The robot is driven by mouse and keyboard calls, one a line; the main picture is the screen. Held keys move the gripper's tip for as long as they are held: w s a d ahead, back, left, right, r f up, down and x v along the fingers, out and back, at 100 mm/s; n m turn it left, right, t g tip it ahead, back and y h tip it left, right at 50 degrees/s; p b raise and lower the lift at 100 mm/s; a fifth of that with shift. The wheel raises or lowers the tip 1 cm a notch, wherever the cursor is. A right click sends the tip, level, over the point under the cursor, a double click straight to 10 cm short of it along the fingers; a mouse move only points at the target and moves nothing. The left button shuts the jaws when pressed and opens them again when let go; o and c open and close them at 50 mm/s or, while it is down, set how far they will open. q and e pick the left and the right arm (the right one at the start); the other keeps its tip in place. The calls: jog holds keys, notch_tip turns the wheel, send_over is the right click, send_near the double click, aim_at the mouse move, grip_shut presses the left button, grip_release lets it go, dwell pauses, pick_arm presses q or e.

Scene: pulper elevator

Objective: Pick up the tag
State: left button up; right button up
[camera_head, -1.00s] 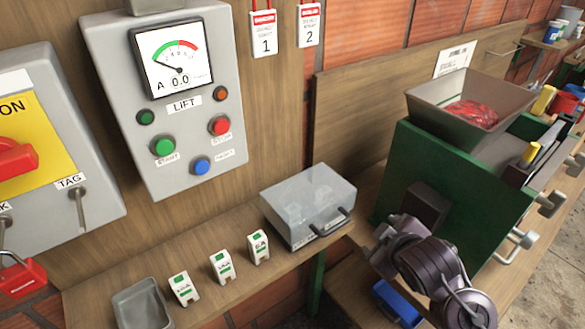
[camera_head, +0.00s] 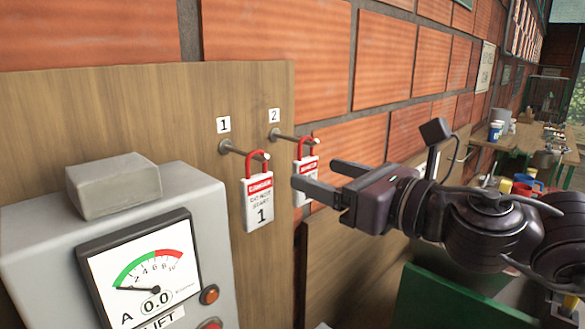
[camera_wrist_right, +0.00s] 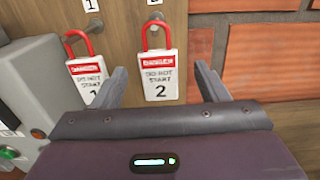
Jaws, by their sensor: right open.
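Two white and red danger tags with red hoops hang on pegs on the wooden board. Tag 1 (camera_head: 258,205) hangs on the left peg and tag 2 (camera_head: 308,178) on the right peg, partly hidden by a finger in the head view. In the right wrist view tag 2 (camera_wrist_right: 158,78) shows between the fingers, beyond their tips, and tag 1 (camera_wrist_right: 87,75) is left of the left finger. My right gripper (camera_head: 314,175) is open and empty, in front of tag 2; I cannot tell whether it touches. My left gripper is not in view.
The grey lift control box (camera_head: 205,235) with its dial stands at lower left, with a grey block (camera_head: 113,185) on top. A brick wall (camera_head: 290,40) is behind the board. A cluttered table (camera_head: 525,135) is far right.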

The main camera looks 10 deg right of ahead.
aim_at(306, 165)
jog(key=shift+w+a+r, duration=0.1)
jog(key=shift+w+a, duration=0.1)
jog(key=shift+w, duration=0.05)
jog(key=w+a+p, duration=0.2)
jog(key=p, duration=0.1)
jog(key=shift+r, duration=0.4)
jog(key=shift+p+x, duration=0.35)
jog(key=shift+x, duration=0.9)
jog(key=shift+w+f, duration=0.25)
jog(key=shift+f, duration=0.05)
jog(key=shift+s, duration=0.1)
jog(key=c, duration=0.5)
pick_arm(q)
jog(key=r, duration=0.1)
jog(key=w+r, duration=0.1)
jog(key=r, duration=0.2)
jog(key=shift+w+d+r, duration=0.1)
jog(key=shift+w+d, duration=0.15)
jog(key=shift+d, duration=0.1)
pick_arm(e)
jog(key=shift+s, duration=0.1)
jog(key=c, duration=0.5)
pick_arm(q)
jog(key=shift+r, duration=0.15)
pick_arm(e)
jog(key=shift+d+r, duration=0.1)
jog(key=shift+r, duration=0.05)
jog(key=shift+c, duration=0.2)
